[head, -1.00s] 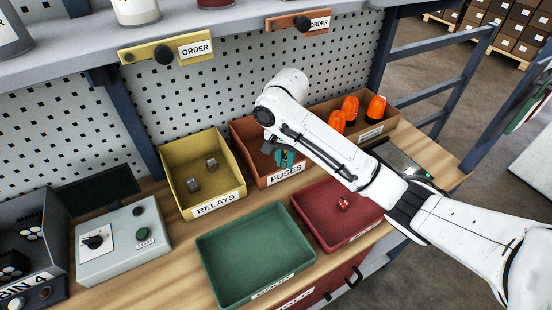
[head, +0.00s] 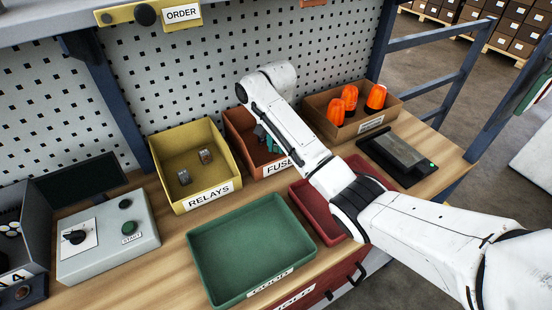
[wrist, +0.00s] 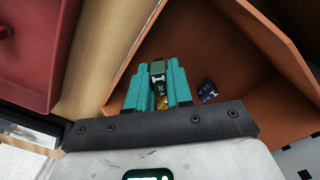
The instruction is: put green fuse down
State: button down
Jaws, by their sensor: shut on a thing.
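My gripper (wrist: 157,85) has teal fingers closed on a green fuse (wrist: 158,69). The fuse stands between the fingertips, its dark label partly visible. In the head view my gripper (head: 264,134) is at the orange-brown FUSES bin (head: 235,122), mostly covered by my arm. The wrist view shows it over the bin's open inside (wrist: 240,55). A blue fuse (wrist: 208,91) lies on the bin floor to the right of the fingers. A small yellow thing (wrist: 162,102) shows low between the fingers; I cannot tell what it is.
The green GOOD tray (head: 250,245) is empty. The red tray (head: 310,213) is partly hidden by my arm. A yellow RELAYS bin (head: 208,197) holds two relays. A brown box (head: 334,128) with orange beacons and a dark device (head: 398,158) stand at the right.

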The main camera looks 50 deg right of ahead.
aim_at(276, 152)
jog(key=shift+w+d+f, duration=0.4)
jog(key=shift+w+f, duration=0.05)
jog(key=shift+f, duration=0.15)
jog(key=shift+f+p, duration=0.45)
jog(key=shift+f, duration=1.05)
jog(key=shift+f, duration=0.2)
jog(key=c, duration=1)
grip_release()
jog(key=shift+r, duration=0.1)
notch_tip(276, 152, up, 11)
jog(key=shift+f+p, duration=0.15)
jog(key=shift+p, duration=0.85)
jog(key=shift+r+p, duration=0.8)
